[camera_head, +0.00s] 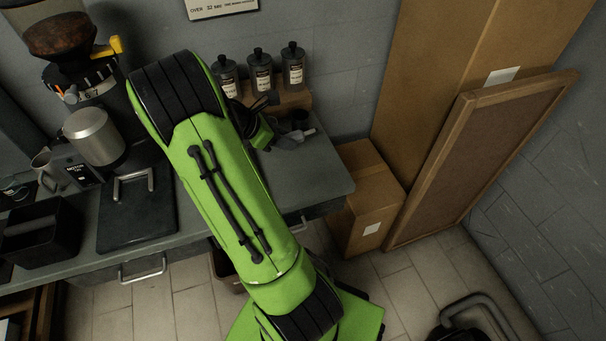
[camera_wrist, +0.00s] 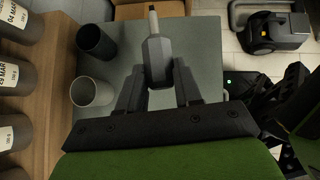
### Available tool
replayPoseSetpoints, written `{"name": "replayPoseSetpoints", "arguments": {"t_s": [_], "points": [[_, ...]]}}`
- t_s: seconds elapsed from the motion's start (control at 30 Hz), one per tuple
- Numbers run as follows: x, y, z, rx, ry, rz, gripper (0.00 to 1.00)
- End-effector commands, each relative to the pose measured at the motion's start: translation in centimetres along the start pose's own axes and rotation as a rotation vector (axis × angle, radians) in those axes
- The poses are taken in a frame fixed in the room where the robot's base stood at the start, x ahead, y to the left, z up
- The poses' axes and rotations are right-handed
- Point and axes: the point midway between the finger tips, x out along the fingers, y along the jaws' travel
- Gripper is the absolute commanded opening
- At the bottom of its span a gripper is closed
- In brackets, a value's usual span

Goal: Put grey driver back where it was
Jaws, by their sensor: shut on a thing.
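The grey driver (camera_wrist: 157,58) is between the two fingers of my gripper (camera_wrist: 158,78) in the wrist view. In the head view, my gripper (camera_head: 284,138) is over the counter's right part, partly hidden by my green arm. A dark cup (camera_wrist: 95,41) and a grey cup (camera_wrist: 91,93) stand left of the driver in the wrist view.
Several labelled bottles (camera_head: 292,65) stand on a wooden stand (camera_head: 292,98) at the wall. A cardboard box (camera_head: 367,195) and framed board (camera_head: 485,160) stand right of the counter. A coffee grinder (camera_head: 65,40) and black bin (camera_head: 42,232) are at left.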

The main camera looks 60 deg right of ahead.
Motion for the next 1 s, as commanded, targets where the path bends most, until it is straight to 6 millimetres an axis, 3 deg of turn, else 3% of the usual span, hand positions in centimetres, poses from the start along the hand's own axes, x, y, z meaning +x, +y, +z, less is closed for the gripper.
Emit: {"name": "replayPoseSetpoints", "arguments": {"t_s": [0.03, 0.17, 0.63, 1.0], "points": [[1.2, -0.6, 0.6, 0.047, 0.000, -0.049, 0.00], [2.5, -1.6, 1.4, 0.105, 0.000, -0.116, 0.00], [8.9, -1.7, -5.2, 0.104, 0.001, -0.121, 0.00], [9.4, -1.6, -5.7, 0.104, 0.001, -0.117, 0.00]]}}
